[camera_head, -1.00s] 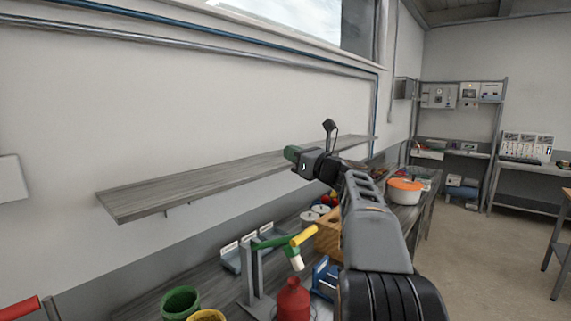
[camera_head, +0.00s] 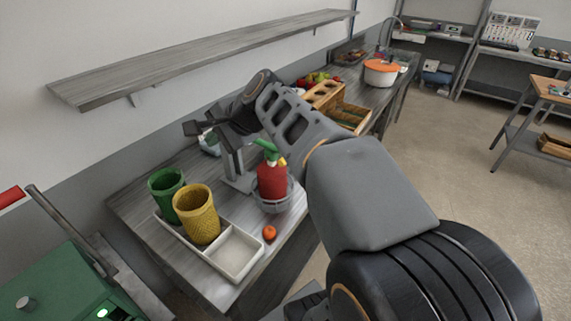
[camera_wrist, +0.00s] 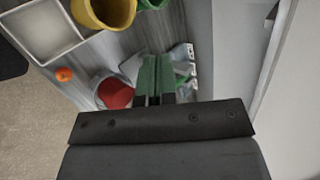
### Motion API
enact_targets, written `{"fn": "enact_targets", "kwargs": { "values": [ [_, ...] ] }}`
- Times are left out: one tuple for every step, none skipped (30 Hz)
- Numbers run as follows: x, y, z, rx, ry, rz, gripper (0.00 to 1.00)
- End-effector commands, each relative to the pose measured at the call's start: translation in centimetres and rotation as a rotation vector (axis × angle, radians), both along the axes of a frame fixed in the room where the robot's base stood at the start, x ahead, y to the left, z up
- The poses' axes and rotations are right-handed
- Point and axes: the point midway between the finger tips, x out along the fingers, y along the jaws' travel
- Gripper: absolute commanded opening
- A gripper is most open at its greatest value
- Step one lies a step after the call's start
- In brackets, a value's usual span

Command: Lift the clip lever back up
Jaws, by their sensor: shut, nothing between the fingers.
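A grey upright stand (camera_head: 236,168) is on the workbench, partly behind my arm. A green piece (camera_head: 267,148) with a yellow end (camera_head: 282,161) shows beside it, over a red bottle (camera_head: 272,182). This may be the clip lever, but my arm hides how it joins the stand. My gripper (camera_head: 190,128) is shut and empty, in the air above the bench and left of the stand's top. In the wrist view its green fingers (camera_wrist: 155,68) are together, with the red bottle (camera_wrist: 115,93) to their left.
An orange fruit (camera_head: 269,233) lies near the front edge. A wall shelf (camera_head: 200,55) is above. A wooden crate (camera_head: 350,113) is further right.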

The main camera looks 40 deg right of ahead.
Motion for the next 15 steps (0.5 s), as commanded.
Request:
{"fn": "enact_targets", "kwargs": {
  "values": [
    [-2.4, 1.3, -2.4, -0.166, 0.003, 0.127, 0.0],
    [-3.7, 1.6, -3.7, -0.264, 0.004, 0.202, 0.0],
    [-5.3, 1.9, -5.3, -0.386, 0.005, 0.3, 0.0],
    [-6.4, 2.0, -6.4, -0.471, 0.004, 0.371, 0.0],
    [-7.4, 2.0, -7.3, -0.55, 0.003, 0.441, 0.0],
    [-8.6, 1.9, -8.6, -0.646, 0.003, 0.528, 0.0],
    [-9.4, 1.9, -9.3, -0.71, 0.002, 0.59, 0.0],
    [-10.1, 1.8, -10.0, -0.77, 0.001, 0.647, 0.0],
    [-10.9, 1.6, -10.8, -0.838, -0.001, 0.714, 0.0],
    [-11.5, 1.5, -11.3, -0.883, -0.003, 0.759, 0.0],
    [-11.9, 1.3, -11.8, -0.923, -0.004, 0.799, 0.0],
    [-12.4, 1.2, -12.2, -0.967, -0.005, 0.843, 0.0],
    [-12.6, 1.1, -12.5, -0.993, -0.006, 0.87, 0.0],
    [-12.9, 1.0, -12.8, -1.014, -0.007, 0.893, 0.0],
    [-13.1, 0.9, -13.0, -1.037, -0.007, 0.915, 0.0]
  ]
}}
